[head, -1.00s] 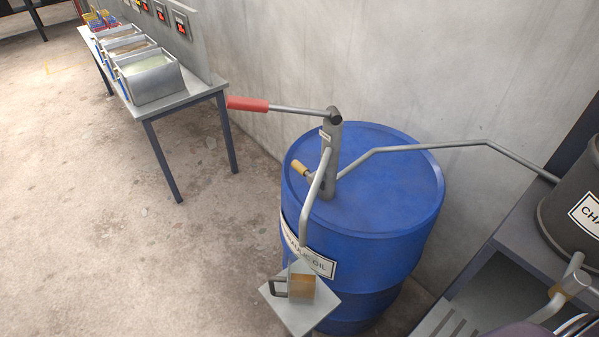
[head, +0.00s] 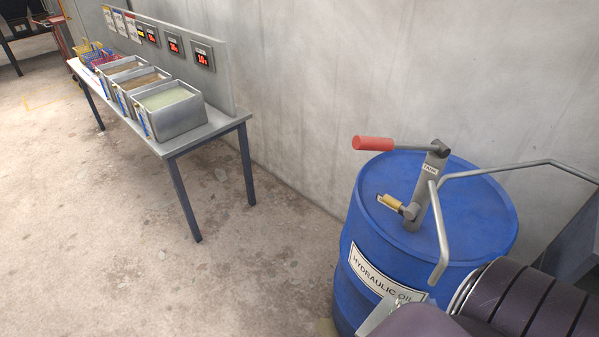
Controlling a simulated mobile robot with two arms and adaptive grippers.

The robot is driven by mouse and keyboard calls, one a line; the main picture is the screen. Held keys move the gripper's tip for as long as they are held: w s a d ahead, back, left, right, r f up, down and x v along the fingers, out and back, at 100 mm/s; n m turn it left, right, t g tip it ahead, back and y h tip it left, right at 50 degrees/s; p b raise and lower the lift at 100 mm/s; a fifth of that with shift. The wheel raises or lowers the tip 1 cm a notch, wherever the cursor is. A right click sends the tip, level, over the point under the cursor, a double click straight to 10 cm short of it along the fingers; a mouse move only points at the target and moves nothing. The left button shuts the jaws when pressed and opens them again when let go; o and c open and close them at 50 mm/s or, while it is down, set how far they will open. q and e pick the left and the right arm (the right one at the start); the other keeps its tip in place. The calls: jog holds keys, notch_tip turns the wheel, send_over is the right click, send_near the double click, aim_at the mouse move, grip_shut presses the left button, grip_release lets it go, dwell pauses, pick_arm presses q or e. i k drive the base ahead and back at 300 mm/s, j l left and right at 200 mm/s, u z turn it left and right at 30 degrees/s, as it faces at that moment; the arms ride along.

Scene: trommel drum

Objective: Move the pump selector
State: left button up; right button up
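A hand pump with a grey post (head: 428,190) stands on top of a blue drum (head: 365,285) labelled "HYDRAULIC OIL". A short brass-coloured lever (head: 391,202), which looks like the pump selector, sticks out from the post's base toward the left. A plate on the post seems to read "TANK". The pump's red handle grip (head: 373,143) points left above the drum. A dark arm link of mine covers the drum's lower right front. Neither gripper's fingers show, and nothing is seen touching the lever.
A bent grey spout (head: 440,240) hangs over the drum's front, and a long pipe (head: 520,165) runs right. A table (head: 205,135) with several metal tubs stands along the wall at left. The floor (head: 110,260) left of the drum is clear.

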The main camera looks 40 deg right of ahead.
aim_at(413, 210)
jog(key=i+j+z, duration=0.25)
jog(key=i, duration=0.3)
jog(key=i+j+z, duration=0.25)
jog(key=i, duration=0.3)
jog(key=i+j+z, duration=0.25)
jog(key=i, duration=0.25)
jog(key=i+z, duration=0.15)
jog(key=z, duration=0.25)
jog(key=i+j+z, duration=0.1)
jog(key=z, duration=0.35)
jog(key=i+j+z, duration=0.15)
jog(key=z, duration=0.25)
jog(key=i+j+z, duration=0.2)
jog(key=z, duration=0.2)
jog(key=i+j+z, duration=0.15)
jog(key=z, duration=0.25)
